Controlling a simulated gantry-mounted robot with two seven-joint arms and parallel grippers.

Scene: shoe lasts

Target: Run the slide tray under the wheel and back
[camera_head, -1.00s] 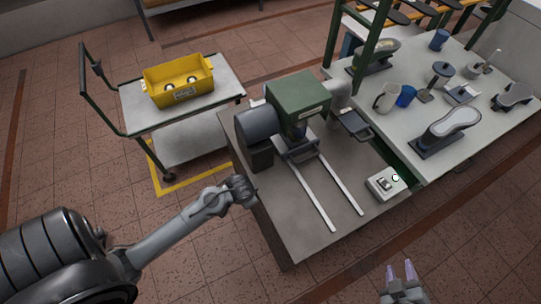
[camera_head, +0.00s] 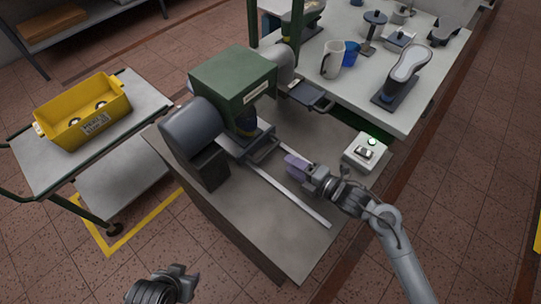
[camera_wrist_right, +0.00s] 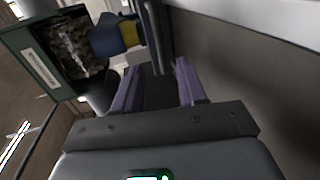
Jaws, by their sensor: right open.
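The slide tray (camera_head: 263,148) is a small dark carriage at the machine end of two pale rails (camera_head: 300,198). The wheel (camera_head: 243,128) is mostly hidden under the green housing (camera_head: 232,78); a dark round part with a yellow patch shows there. My right gripper (camera_head: 294,163) is over the rails, a short way right of the tray. In the right wrist view its two purple fingers (camera_wrist_right: 158,88) are apart with nothing clearly between them, and dark bars lie ahead. My left gripper (camera_head: 178,283) is at the bottom, away from the bench; its fingers are unclear.
A grey control box (camera_head: 365,152) with a lit green button sits beside my right arm. A yellow bin (camera_head: 83,112) stands on a cart at left. A pale table (camera_head: 358,90) with a shoe last (camera_head: 402,72), jug and cups stands behind.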

